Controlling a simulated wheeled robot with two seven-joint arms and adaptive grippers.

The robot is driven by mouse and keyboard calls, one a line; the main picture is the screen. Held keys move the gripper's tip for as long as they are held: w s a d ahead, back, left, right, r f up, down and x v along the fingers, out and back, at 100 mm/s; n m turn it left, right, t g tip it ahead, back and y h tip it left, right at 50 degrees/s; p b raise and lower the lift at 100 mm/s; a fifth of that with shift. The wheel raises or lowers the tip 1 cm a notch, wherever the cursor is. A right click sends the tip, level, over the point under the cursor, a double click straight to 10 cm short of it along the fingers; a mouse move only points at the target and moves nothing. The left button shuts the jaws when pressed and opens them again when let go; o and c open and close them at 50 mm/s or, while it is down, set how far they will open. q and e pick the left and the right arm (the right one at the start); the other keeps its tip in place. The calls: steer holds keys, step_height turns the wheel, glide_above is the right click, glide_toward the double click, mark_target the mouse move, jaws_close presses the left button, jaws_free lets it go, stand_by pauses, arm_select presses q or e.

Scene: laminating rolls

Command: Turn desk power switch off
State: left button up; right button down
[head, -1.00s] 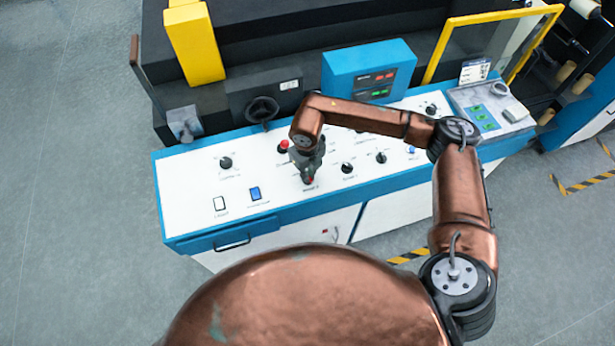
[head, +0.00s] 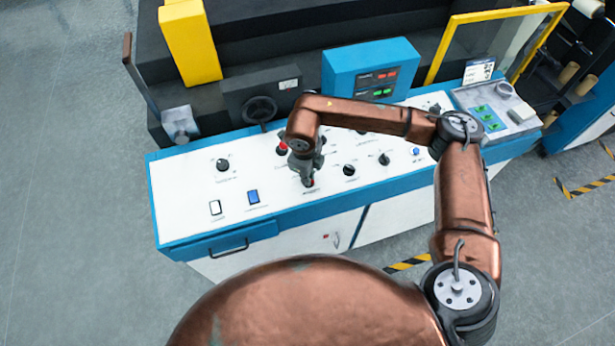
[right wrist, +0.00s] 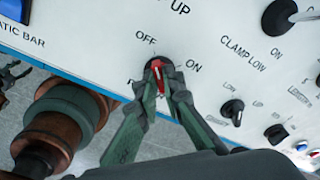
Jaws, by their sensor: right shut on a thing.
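The desk power switch is a red rotary knob (right wrist: 158,72) on the sloping white panel (head: 185,200), with OFF printed at its upper left and ON at its right in the right wrist view. Its lower label is mostly hidden by my fingers. The white pointer line on the knob runs roughly up and down; I cannot tell its exact setting. My right gripper (right wrist: 161,90) is shut on this knob, one finger on each side. In the head view the right gripper (head: 307,177) points down at the panel's front middle, mostly covering the knob.
Black knobs (head: 349,170) sit right of the gripper, and a red button (head: 282,149) is close behind it. A blue rocker switch (head: 253,197) and another black knob (head: 223,165) are to the left. A blue display box (head: 370,72) stands behind the panel.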

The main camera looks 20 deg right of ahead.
steer(key=shift+s+f, duration=0.2)
steer(key=shift+f, duration=0.05)
steer(key=c, duration=2.1)
jaws_free()
steer(key=shift+w+r, duration=0.1)
steer(key=r, duration=0.8)
steer(key=s+a+r, duration=0.1)
steer(key=r, duration=0.3)
